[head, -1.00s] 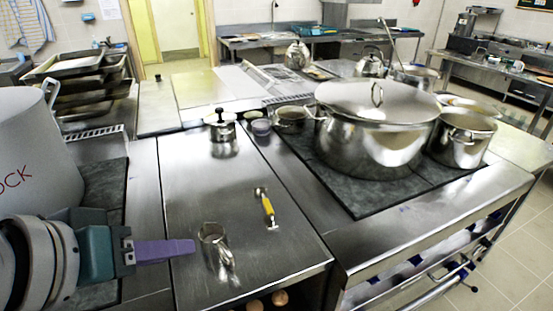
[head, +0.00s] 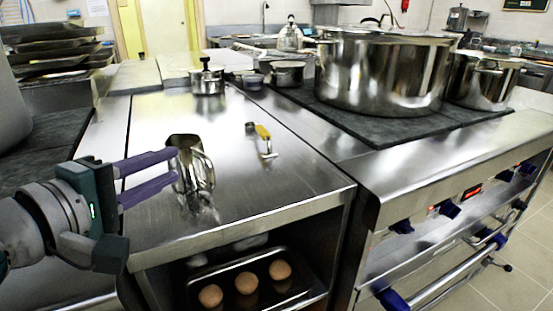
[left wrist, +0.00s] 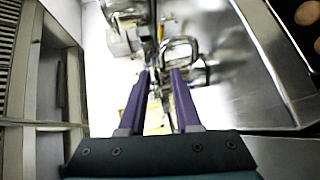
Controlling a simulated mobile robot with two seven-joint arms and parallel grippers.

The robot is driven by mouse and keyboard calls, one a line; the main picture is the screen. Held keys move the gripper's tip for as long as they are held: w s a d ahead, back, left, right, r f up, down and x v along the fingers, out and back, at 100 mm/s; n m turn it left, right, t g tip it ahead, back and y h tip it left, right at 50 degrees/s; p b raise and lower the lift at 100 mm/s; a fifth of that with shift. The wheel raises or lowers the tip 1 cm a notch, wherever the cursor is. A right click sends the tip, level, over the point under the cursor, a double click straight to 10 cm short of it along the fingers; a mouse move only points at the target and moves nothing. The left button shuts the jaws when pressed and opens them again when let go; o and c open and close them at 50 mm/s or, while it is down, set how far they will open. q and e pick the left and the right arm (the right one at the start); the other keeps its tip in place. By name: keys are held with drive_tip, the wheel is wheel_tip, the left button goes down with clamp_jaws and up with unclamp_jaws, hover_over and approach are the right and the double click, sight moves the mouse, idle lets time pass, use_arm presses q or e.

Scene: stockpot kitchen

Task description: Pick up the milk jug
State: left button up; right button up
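The milk jug (head: 190,165) is a shiny metal jug. It stands upright on the steel counter (head: 225,210), near its front edge, with its loop handle towards the right in the head view. My left gripper (head: 177,166) has purple fingers, spread apart and empty, with their tips at the jug's left side. I cannot tell whether they touch it. In the left wrist view, the fingertips (left wrist: 160,71) are apart, and the jug's shiny handle (left wrist: 182,42) shows just beyond them. Reflections blur the jug's outline there. My right gripper is not in view.
A yellow-handled peeler-like tool (head: 263,138) lies right of the jug. A small black-knobbed pot (head: 207,79) stands behind. A large stockpot (head: 375,75) sits on the stove at right. Below the counter is a tray of brown eggs (head: 247,283).

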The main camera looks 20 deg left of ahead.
sight(195, 155)
use_arm(q)
drive_tip(key=w, duration=0.2)
drive_tip(key=shift+w+f, duration=0.2)
drive_tip(key=shift+w, duration=0.2)
drive_tip(key=w+b, duration=0.1)
drive_tip(key=w, duration=0.1)
drive_tip(key=w+f, duration=0.1)
drive_tip(key=w, duration=0.2)
drive_tip(key=shift+f+b, duration=0.1)
drive_tip(key=shift+b, duration=0.3)
clamp_jaws()
idle(0.7)
